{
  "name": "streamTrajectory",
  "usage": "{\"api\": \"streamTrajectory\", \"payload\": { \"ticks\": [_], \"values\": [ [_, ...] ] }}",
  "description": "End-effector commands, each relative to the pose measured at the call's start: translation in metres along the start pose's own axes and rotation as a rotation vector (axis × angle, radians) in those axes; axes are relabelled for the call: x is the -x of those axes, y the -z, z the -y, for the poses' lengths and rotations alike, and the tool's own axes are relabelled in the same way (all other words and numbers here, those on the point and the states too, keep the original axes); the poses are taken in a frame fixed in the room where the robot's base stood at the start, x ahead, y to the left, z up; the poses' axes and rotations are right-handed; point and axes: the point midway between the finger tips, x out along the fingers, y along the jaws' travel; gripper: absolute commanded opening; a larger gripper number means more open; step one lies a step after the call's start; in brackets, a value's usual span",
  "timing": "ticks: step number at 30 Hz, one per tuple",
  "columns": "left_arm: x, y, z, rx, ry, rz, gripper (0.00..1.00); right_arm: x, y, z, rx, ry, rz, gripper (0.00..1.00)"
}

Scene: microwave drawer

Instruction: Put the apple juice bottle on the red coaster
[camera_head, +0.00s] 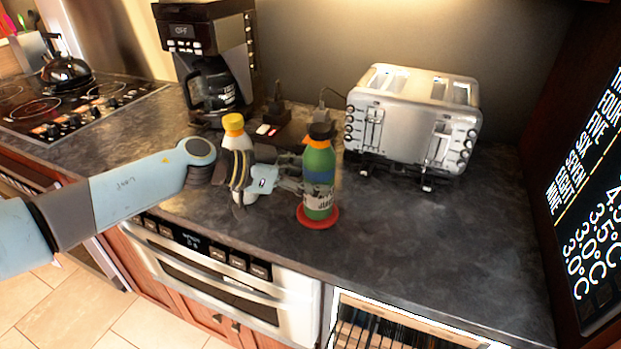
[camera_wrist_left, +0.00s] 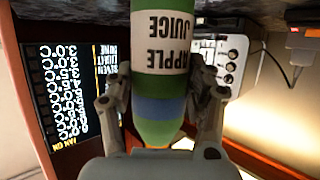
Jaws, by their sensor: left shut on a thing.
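The green apple juice bottle (camera_head: 318,172) has a blue band, a white label and a dark cap. It stands upright over the red coaster (camera_head: 330,219) on the dark counter; I cannot tell whether its base touches the coaster. My left gripper (camera_head: 296,182) comes in from the left and is shut on the bottle. In the left wrist view the bottle (camera_wrist_left: 165,62) is between the two fingers of the left gripper (camera_wrist_left: 165,95), and its label reads "APPLE JUICE" upside down. The right gripper is not in view.
A bottle with a yellow cap (camera_head: 234,124) stands behind my left wrist. A silver toaster (camera_head: 415,112) is at the back right and a coffee maker (camera_head: 211,65) at the back left. The counter front right of the coaster is clear. A dark panel with text (camera_head: 592,190) stands at the right.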

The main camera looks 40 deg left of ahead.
Motion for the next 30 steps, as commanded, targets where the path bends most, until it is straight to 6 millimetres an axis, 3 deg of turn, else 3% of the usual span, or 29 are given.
{"api": "streamTrajectory", "payload": {
  "ticks": [3, 4, 8, 20, 30],
  "values": [
    [-0.001, 0.0, 0.0, 0.0, 0.0, -0.002, 0.02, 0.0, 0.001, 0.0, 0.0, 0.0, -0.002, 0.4],
    [0.0, -0.001, 0.0, 0.0, 0.0, 0.0, 0.58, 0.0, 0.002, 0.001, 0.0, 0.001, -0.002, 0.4],
    [0.0, -0.001, 0.0, 0.0, 0.0, 0.001, 0.75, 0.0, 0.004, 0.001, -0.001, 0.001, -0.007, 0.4],
    [0.008, -0.001, 0.001, -0.003, 0.0, 0.004, 0.77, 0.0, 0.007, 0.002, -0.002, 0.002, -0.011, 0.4],
    [0.082, -0.003, -0.001, -0.004, -0.004, 0.009, 0.77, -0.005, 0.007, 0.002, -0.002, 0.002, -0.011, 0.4]
  ]
}}
